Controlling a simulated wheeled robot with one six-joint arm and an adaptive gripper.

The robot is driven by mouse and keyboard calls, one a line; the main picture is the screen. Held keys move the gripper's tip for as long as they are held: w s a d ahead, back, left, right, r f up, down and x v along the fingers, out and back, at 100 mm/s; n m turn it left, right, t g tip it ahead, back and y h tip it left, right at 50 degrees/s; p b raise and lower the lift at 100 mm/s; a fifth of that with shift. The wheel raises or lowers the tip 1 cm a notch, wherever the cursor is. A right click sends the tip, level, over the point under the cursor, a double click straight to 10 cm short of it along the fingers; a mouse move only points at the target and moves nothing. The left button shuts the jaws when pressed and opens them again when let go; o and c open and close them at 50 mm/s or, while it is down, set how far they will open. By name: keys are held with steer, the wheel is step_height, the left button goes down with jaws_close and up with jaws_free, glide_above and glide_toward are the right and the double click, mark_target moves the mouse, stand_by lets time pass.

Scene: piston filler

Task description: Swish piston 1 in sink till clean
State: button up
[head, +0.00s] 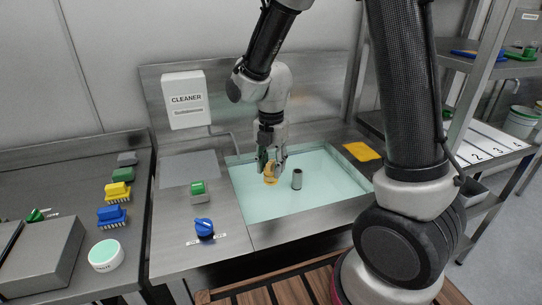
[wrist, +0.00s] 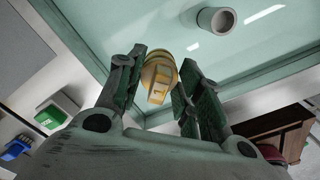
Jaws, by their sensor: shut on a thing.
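My gripper (head: 271,160) is over the left part of the sink (head: 262,205), which holds pale green liquid. It is shut on a yellow-orange piston (head: 270,178), whose lower end is at or in the liquid; the exact depth is hard to tell. In the wrist view the piston (wrist: 157,80) sits between the two dark fingers, with a pale mark like a "1" on it. A grey metal cylinder (head: 297,179) stands in the sink to the right of the piston, apart from it. It also shows in the wrist view (wrist: 216,21).
A white CLEANER box (head: 185,99) hangs on the wall behind. A green switch (head: 198,188) and blue knob (head: 204,228) are left of the sink. Brushes (head: 112,215) lie further left.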

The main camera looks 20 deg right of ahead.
step_height(320, 180, down, 12)
steer(key=shift+f, duration=0.2)
stand_by(0.7)
steer(key=shift+s, duration=0.1)
stand_by(0.4)
steer(key=shift+s, duration=0.5)
steer(key=shift+w, duration=0.15)
steer(key=shift+w, duration=1.05)
steer(key=shift+s, duration=0.1)
